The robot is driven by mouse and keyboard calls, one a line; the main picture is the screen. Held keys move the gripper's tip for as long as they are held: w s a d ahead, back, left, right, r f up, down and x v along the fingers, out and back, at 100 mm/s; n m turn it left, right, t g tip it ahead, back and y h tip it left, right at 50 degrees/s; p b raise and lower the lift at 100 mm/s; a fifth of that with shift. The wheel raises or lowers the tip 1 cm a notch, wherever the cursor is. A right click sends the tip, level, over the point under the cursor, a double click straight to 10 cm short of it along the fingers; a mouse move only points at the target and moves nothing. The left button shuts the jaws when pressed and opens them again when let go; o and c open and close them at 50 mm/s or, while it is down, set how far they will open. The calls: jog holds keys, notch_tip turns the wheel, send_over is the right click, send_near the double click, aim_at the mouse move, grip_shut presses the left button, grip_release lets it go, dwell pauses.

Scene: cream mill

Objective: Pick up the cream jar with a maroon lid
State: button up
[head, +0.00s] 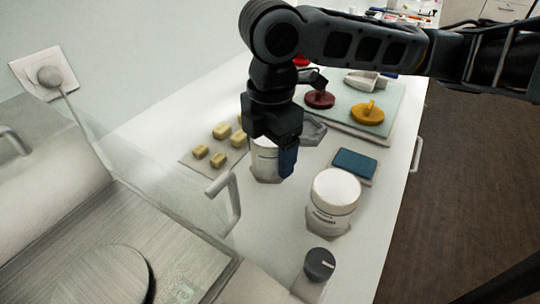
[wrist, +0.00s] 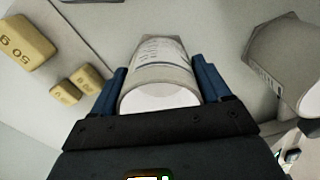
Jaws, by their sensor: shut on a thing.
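A pale jar (head: 264,162) with a printed label is between the blue fingers of my gripper (head: 276,158). The wrist view shows the fingers shut on both sides of this jar (wrist: 160,72), with its plain white top toward the camera. I see no maroon on it. In the head view my gripper hides its top, and I cannot tell whether its base touches the table. A second pale jar (head: 335,200) with a white top stands to the right, apart from my gripper. A maroon round piece with a knob (head: 320,99) lies on the pale green mat behind.
Several yellow blocks (head: 218,160) sit on a flat plate left of my gripper. A blue pad (head: 354,163) lies to the right, a yellow knobbed disc (head: 367,114) on the mat (head: 390,98). A dark knob (head: 319,264) and a handle (head: 226,196) are nearer.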

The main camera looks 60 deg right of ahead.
jog(key=shift+c, duration=0.4)
jog(key=shift+r, duration=0.55)
notch_tip(320, 180, up, 3)
jog(key=shift+s+d+r, duration=0.1)
jog(key=shift+s+r, duration=0.05)
jog(key=s+d+r+p, duration=0.4)
jog(key=s+r+p, duration=0.2)
jog(key=s+p, duration=0.4)
jog(key=shift+d+r+p, duration=0.4)
jog(key=shift+p, duration=0.6)
jog(key=shift+s, duration=0.1)
